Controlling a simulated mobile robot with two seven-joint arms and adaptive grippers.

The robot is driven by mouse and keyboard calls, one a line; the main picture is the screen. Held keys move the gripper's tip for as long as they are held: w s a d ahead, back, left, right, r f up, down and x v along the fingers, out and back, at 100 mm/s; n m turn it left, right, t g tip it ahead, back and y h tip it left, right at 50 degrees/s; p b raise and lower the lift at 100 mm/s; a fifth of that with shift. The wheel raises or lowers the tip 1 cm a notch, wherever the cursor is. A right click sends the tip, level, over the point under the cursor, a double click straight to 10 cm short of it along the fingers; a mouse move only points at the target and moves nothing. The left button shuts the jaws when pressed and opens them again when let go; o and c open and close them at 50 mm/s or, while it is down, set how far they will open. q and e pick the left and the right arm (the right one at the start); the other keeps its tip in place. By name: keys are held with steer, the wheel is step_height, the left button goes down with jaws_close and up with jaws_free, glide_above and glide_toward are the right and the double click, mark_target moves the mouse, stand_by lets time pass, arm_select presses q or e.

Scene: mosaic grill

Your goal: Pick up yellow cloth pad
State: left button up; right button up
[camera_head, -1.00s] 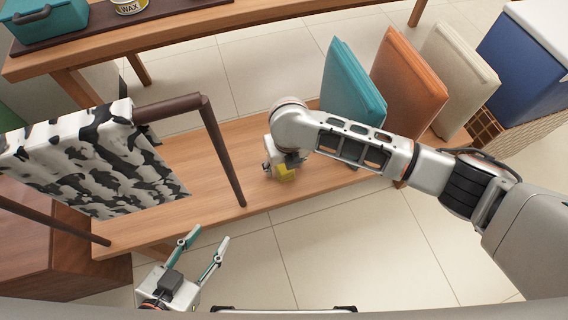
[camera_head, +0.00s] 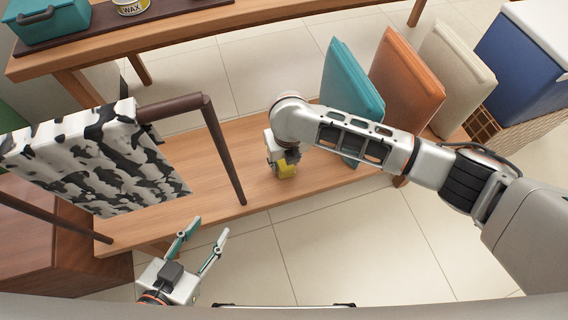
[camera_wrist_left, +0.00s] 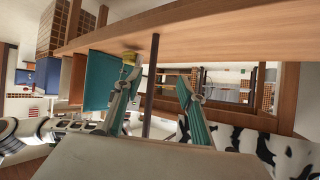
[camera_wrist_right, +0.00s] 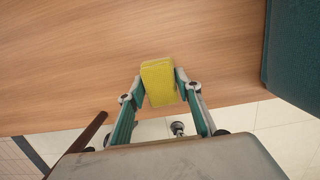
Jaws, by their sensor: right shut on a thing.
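The yellow cloth pad (camera_wrist_right: 159,82) is between the fingertips of my right gripper (camera_wrist_right: 160,86) in the right wrist view, with a finger against each side. In the head view the pad (camera_head: 287,171) shows below my right wrist, over the wooden bench; the hand partly hides it. Whether the pad touches the bench top is hard to tell. My left gripper (camera_head: 204,243) is open and empty in front of the bench's near edge. Its spread fingers (camera_wrist_left: 160,88) also show in the left wrist view.
A black-and-white patterned cloth (camera_head: 95,160) hangs on a dark brown rack (camera_head: 222,150) at the left of the bench (camera_head: 215,205). Teal (camera_head: 350,95), orange (camera_head: 408,80) and cream (camera_head: 455,80) panels stand upright at the right.

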steer(key=r, duration=0.2)
steer(key=r+p, duration=0.1)
steer(key=r, duration=0.3)
steer(key=shift+w+r+p, duration=0.2)
steer(key=shift+w+p, duration=0.15)
steer(key=shift+p, duration=0.05)
arm_select(q)
steer(key=shift+g+y, duration=0.3)
steer(key=shift+y, duration=0.4)
steer(key=a+p, duration=0.1)
steer(key=s+a+f+p, duration=0.1)
steer(key=p, duration=0.1)
steer(key=s+a+p, duration=0.1)
steer(key=a, duration=0.1)
steer(key=shift+a+f, duration=0.1)
steer(key=shift+f, duration=0.2)
arm_select(e)
step_height(320, 180, up, 12)
steer(key=shift+s+f, duration=0.2)
steer(key=shift+s, duration=0.1)
